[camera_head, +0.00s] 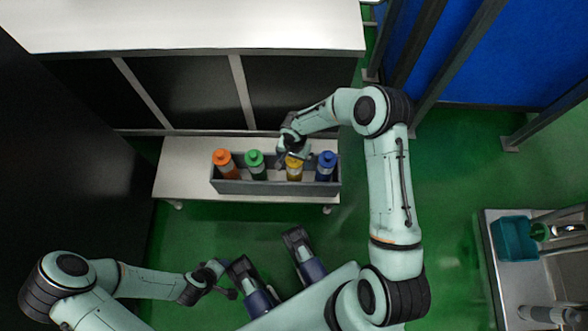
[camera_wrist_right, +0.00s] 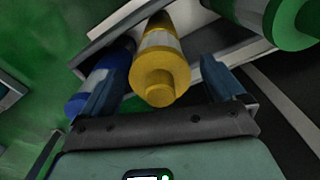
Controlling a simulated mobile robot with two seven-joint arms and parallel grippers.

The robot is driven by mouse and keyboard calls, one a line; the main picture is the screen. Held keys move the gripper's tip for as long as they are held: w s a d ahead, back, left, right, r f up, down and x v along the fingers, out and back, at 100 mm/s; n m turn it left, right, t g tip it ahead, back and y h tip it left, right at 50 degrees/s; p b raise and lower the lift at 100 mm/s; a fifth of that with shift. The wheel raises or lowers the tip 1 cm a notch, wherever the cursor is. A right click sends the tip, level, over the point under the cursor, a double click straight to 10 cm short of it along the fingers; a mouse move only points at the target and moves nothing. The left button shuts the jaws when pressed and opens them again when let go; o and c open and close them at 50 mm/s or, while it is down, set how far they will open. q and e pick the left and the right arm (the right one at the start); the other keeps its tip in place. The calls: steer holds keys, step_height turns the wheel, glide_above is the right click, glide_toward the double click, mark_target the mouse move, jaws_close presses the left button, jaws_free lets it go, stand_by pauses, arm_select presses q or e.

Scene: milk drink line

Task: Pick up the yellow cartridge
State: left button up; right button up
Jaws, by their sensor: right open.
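The yellow cartridge (camera_head: 294,170) stands in a grey crate (camera_head: 275,188) on a low white table, between the green and blue cartridges. My right gripper (camera_head: 293,157) is open just above and behind it, hiding part of its top. In the right wrist view the yellow cartridge (camera_wrist_right: 160,72) lies between the two blue-grey fingers of my right gripper (camera_wrist_right: 160,90), with gaps on both sides. My left gripper (camera_head: 222,280) is low at the left, far from the crate; its jaws are too small to read.
An orange cartridge (camera_head: 224,162), a green cartridge (camera_head: 256,164) and a blue cartridge (camera_head: 326,165) stand in the same crate. Bare white tabletop (camera_head: 180,175) is free left of it. A teal bin (camera_head: 513,240) sits on a grey bench at the right.

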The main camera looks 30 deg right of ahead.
steer(key=c, duration=1.4)
